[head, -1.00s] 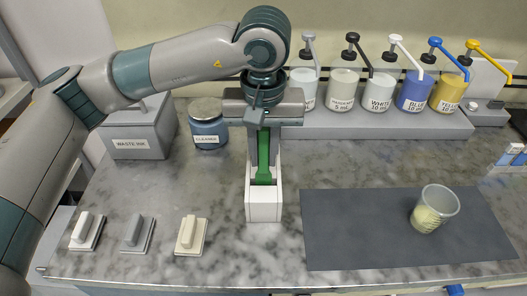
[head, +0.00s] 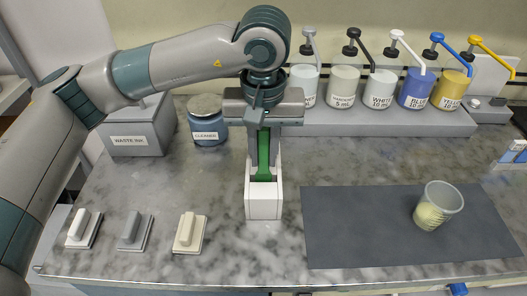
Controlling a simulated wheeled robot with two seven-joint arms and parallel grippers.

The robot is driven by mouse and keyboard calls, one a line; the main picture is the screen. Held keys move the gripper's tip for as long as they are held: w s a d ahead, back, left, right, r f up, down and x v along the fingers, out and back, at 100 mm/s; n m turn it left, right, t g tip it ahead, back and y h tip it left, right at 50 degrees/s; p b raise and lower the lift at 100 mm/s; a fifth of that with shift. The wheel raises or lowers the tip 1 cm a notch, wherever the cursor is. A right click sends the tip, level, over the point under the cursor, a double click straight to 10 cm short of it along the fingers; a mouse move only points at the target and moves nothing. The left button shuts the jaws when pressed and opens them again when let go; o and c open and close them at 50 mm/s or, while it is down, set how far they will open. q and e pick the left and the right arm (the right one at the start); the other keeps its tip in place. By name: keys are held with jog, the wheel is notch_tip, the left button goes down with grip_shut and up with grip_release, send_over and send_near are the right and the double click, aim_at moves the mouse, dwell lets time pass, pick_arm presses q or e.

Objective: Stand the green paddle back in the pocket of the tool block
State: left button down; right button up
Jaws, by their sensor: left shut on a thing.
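The green paddle (head: 264,155) is upright beneath my left gripper (head: 264,127), which is shut on its upper part. The paddle's lower end is within the outline of the white tool block (head: 264,207), between its pale side walls. I cannot tell whether the paddle rests on the bottom of the pocket. The gripper body hides the top of the paddle and the back of the block. My right gripper is not in view.
A grey mat (head: 350,235) with a cup (head: 437,207) lies to the right. Several pump bottles (head: 380,90) stand on a raised shelf behind. A cleaner jar (head: 207,125) and a waste ink box (head: 138,138) are at back left. Several small handled blocks (head: 135,232) lie front left.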

aim_at(264, 131)
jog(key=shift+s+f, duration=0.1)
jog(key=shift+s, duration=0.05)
pick_arm(q)
jog(key=c, duration=1.5)
grip_release()
jog(key=shift+c, duration=0.2)
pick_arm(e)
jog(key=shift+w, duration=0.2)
pick_arm(q)
jog(key=shift+s+r+p, duration=0.2)
jog(key=shift+r+p, duration=0.5)
jog(key=shift+r, duration=1.55)
jog(key=shift+s+r+p, duration=0.15)
jog(key=shift+r+p, duration=0.5)
jog(key=shift+r, duration=1.6)
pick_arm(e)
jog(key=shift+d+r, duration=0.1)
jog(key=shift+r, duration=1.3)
